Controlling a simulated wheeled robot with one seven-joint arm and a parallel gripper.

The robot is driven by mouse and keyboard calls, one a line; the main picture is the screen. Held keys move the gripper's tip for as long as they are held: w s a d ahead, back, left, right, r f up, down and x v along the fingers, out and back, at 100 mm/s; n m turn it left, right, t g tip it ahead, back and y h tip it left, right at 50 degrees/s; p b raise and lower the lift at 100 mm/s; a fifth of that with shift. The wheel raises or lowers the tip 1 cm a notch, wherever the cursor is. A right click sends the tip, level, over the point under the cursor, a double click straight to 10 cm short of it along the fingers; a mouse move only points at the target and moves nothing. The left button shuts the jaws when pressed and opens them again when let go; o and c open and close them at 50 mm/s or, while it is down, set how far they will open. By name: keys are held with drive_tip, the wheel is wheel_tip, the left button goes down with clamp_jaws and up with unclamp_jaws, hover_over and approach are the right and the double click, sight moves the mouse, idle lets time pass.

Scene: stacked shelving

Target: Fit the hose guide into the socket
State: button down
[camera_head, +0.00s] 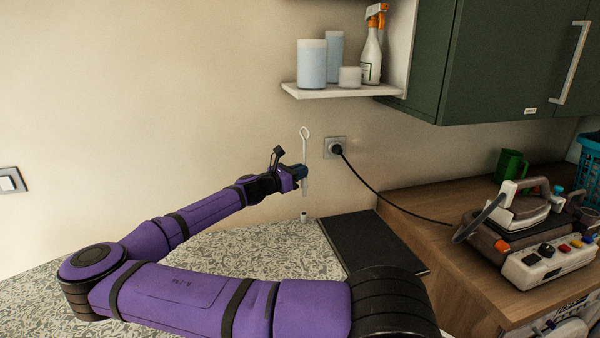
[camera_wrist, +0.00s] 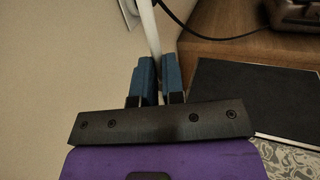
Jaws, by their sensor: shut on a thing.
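The hose guide (camera_head: 305,147) is a thin white rod with a loop at its top. My gripper (camera_head: 303,173) is shut on it and holds it roughly upright in the air. In the wrist view the white rod (camera_wrist: 149,30) runs between the blue fingers (camera_wrist: 158,75). A pale lower end shows just under the fingers in the head view. A small white upright piece with a dark top (camera_head: 304,216), which looks like the socket, stands on the speckled surface below the gripper, with a visible gap between it and the rod. In the wrist view it does not show.
A black mat (camera_head: 370,243) lies right of the small piece. A wall outlet with a black plug (camera_head: 336,149) has a cable (camera_head: 385,203) running to the iron station (camera_head: 530,235). A white shelf (camera_head: 335,91) with bottles hangs above. The speckled surface (camera_head: 255,248) left is clear.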

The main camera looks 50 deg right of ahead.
sight(302, 186)
drive_tip(key=shift+f, duration=2.85)
drive_tip(key=shift+f, duration=2.2)
drive_tip(key=c, duration=1.1)
unclamp_jaws()
drive_tip(key=shift+c, duration=0.2)
drive_tip(key=a, duration=0.3)
drive_tip(key=w+a, duration=0.1)
drive_tip(key=a, duration=0.6)
drive_tip(key=shift+w+a+f, duration=0.25)
drive_tip(key=shift+w+a, duration=0.15)
